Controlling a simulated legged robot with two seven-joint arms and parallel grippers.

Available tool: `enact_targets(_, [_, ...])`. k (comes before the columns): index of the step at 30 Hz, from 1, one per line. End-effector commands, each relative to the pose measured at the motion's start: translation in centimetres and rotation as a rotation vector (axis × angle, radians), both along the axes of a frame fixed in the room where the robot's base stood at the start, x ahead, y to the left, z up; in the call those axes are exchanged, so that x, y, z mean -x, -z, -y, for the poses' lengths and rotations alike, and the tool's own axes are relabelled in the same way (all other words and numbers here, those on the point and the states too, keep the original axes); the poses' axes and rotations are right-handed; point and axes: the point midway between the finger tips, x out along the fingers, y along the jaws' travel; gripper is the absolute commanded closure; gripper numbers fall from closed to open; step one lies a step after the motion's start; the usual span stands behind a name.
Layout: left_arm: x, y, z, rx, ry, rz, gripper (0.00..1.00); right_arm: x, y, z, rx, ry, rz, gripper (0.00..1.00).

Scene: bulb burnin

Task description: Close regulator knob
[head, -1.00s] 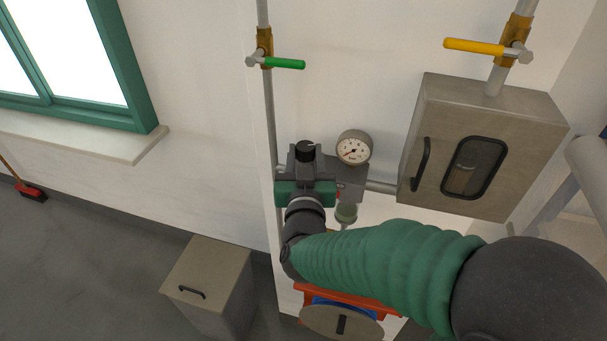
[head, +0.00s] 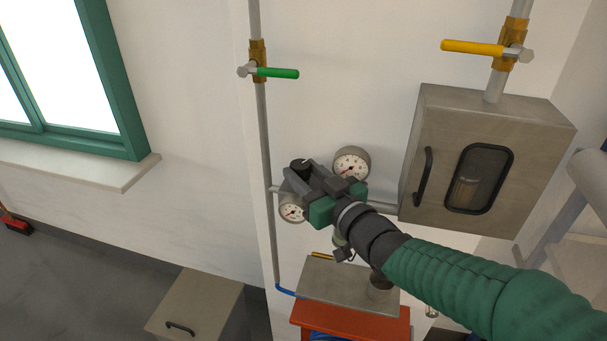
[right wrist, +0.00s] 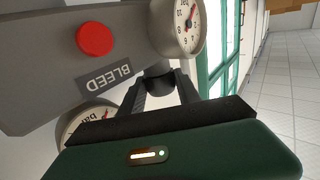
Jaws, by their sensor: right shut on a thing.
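The black regulator knob (head: 300,166) sits on the grey regulator on the wall pipe, partly covered by my gripper. My right gripper (head: 306,176), with a green body, is shut on the knob, one finger on each side of it. In the right wrist view the dark knob (right wrist: 158,84) shows between the two grey fingers. The regulator body (right wrist: 120,50) has a red button and a BLEED label. My left gripper is not in view.
Two round gauges, the upper one (head: 351,163) and the lower one (head: 292,210), flank the gripper closely. A metal cabinet (head: 425,120) is on the right. A green-handled valve (head: 277,72) and a yellow-handled valve (head: 473,47) are above. A grey plate (head: 335,280) lies below.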

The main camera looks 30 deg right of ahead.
Motion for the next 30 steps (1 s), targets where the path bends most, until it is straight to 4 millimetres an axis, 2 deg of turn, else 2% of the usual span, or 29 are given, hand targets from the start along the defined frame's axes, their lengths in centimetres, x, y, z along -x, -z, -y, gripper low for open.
enact_targets(14, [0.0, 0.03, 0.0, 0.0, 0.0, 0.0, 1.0, -0.02, -0.2, 0.07, 0.0, -0.013, 0.005, 1.0])
enact_targets(15, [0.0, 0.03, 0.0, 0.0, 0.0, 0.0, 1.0, -0.02, -0.22, 0.07, 0.0, -0.013, 0.005, 0.58])
enact_targets(19, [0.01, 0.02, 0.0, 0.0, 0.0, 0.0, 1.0, -0.02, -0.2, 0.06, 0.0, -0.013, 0.005, 0.41])
enact_targets(20, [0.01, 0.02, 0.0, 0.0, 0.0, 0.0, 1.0, -0.02, -0.2, 0.06, 0.0, -0.013, 0.005, 0.39])
enact_targets(30, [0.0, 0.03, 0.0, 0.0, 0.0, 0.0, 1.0, -0.01, -0.19, 0.13, 0.0, -0.011, 0.005, 0.39])
